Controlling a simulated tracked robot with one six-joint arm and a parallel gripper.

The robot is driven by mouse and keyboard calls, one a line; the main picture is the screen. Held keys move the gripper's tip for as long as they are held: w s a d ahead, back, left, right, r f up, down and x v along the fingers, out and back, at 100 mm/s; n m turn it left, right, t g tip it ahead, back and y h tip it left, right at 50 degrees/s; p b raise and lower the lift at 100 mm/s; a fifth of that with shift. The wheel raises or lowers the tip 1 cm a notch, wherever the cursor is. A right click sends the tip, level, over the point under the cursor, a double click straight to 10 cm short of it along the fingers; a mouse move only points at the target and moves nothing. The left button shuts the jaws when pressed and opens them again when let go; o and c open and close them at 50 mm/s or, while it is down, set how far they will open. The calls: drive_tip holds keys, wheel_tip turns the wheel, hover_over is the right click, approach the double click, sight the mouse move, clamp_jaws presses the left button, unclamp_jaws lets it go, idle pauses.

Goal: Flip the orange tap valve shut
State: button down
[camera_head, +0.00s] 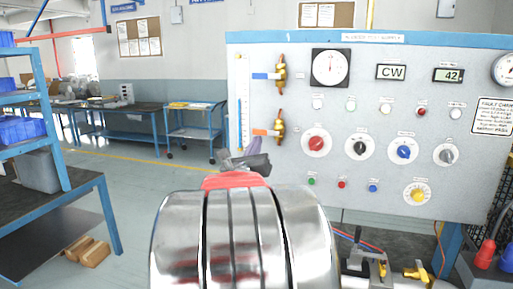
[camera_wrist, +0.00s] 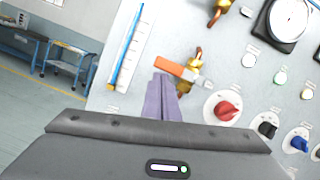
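The orange tap valve has a brass body (camera_head: 279,127) and an orange lever (camera_head: 263,132) on the panel's left part. The lever sticks out to the left, about level, across the upright brass body. In the wrist view the orange lever (camera_wrist: 176,70) slopes slightly down to the right. My gripper (camera_head: 247,153) is just below and left of the lever. In the wrist view my gripper's purple-grey fingers (camera_wrist: 163,82) lie together with nothing seen between them. Their tips overlap the lever's lower left edge; I cannot tell whether they touch it.
A similar valve with a blue lever (camera_head: 264,75) is directly above. A tube gauge (camera_head: 241,100) stands to the left. A red knob (camera_head: 316,143) and other knobs are to the right. A blue shelf rack (camera_head: 50,140) is at far left; open floor lies between.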

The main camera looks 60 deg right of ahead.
drive_tip(key=s+a+f, duration=0.1)
drive_tip(key=a+f, duration=0.5)
drive_tip(key=a, duration=0.3)
drive_tip(key=shift+s+a+f, duration=0.25)
drive_tip(key=shift+a, duration=0.05)
idle(0.3)
idle(0.6)
